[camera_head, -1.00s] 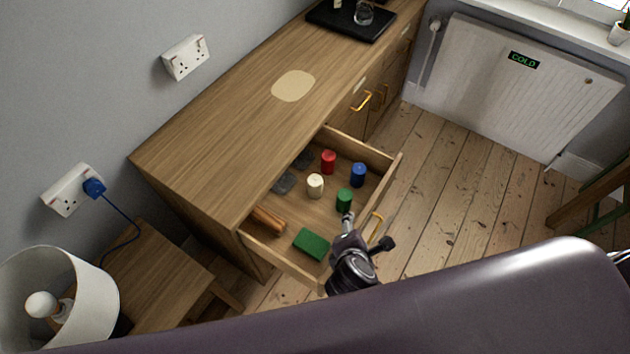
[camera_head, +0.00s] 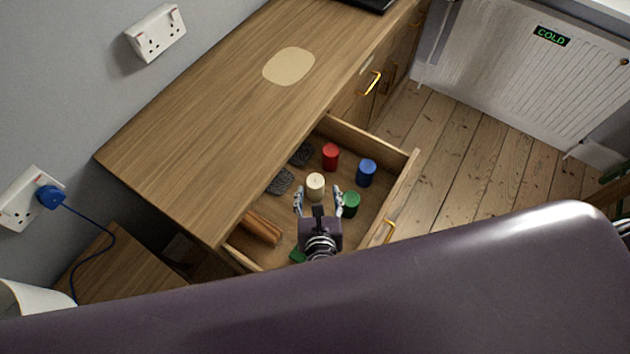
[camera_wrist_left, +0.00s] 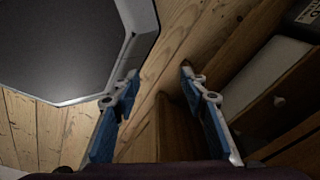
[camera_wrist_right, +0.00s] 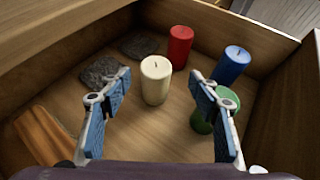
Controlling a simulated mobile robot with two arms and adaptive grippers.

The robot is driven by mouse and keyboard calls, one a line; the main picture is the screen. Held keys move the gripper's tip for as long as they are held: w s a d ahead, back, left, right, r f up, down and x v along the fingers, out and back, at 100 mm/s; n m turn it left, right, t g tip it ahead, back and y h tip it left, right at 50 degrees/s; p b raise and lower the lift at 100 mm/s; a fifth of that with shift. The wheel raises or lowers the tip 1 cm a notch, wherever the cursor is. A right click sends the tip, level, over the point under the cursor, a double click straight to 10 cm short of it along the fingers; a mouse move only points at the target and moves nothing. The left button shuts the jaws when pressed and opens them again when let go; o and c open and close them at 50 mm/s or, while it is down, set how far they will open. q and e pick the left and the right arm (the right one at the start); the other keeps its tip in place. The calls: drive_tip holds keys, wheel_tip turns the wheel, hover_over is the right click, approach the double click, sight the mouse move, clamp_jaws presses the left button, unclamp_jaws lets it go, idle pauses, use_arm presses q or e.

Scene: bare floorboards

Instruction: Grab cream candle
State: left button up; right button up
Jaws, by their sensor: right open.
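The cream candle (camera_head: 316,185) stands upright in the open drawer (camera_head: 366,141); it also shows in the right wrist view (camera_wrist_right: 156,80). My right gripper (camera_head: 319,192) is open over the drawer, its fingers apart and pointing toward the candle. In the right wrist view (camera_wrist_right: 160,92) the candle stands ahead, between and beyond the fingertips, with nothing held. My left gripper (camera_wrist_left: 160,78) shows only in the left wrist view. It is open and empty, above the floor.
A red candle (camera_head: 331,157), blue candle (camera_head: 367,172) and green candle (camera_head: 351,204) stand near the cream one. The green one is close to the right finger. Dark stones (camera_wrist_right: 103,72) and brown sticks (camera_head: 262,228) lie to the left. Drawer walls enclose them.

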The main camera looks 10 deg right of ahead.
sight(316, 187)
drive_tip(key=x, duration=0.3)
drive_tip(key=shift+a+f, duration=0.1)
drive_tip(key=shift+a, duration=0.1)
drive_tip(key=x, duration=0.3)
drive_tip(key=shift+w+a+f, duration=0.1)
drive_tip(key=c, duration=0.6)
use_arm(q)
drive_tip(key=s, duration=0.3)
drive_tip(key=shift+s+a, duration=0.25)
use_arm(e)
drive_tip(key=c, duration=0.8)
